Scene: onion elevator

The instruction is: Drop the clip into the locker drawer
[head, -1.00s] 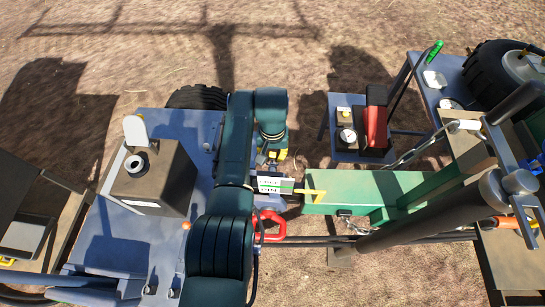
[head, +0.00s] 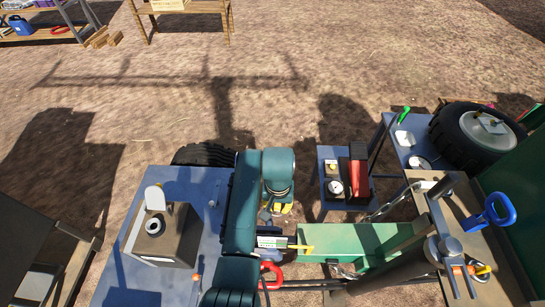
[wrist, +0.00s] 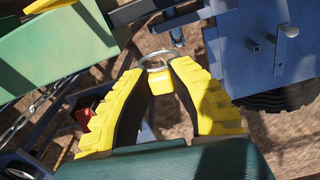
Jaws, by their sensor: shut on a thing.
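My gripper (head: 267,211) shows only partly in the head view, below the dark teal arm, beside the blue table's right edge. In the wrist view my gripper (wrist: 161,72) has yellow, ribbed fingers that come together at the tips. They are shut on a small clip (wrist: 157,54), which shows as a thin silvery ring at the fingertips. A yellow block sits between the fingers just below the ring. The clip cannot be made out in the head view. I cannot identify the locker drawer for certain in either view.
A blue table (head: 125,220) bears a brown box with a round fitting (head: 165,235). A green beam (head: 360,240) and a red handle (head: 272,272) lie close to the arm. A small blue stand (head: 335,205) holds a red box (head: 358,165). Open ground lies beyond.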

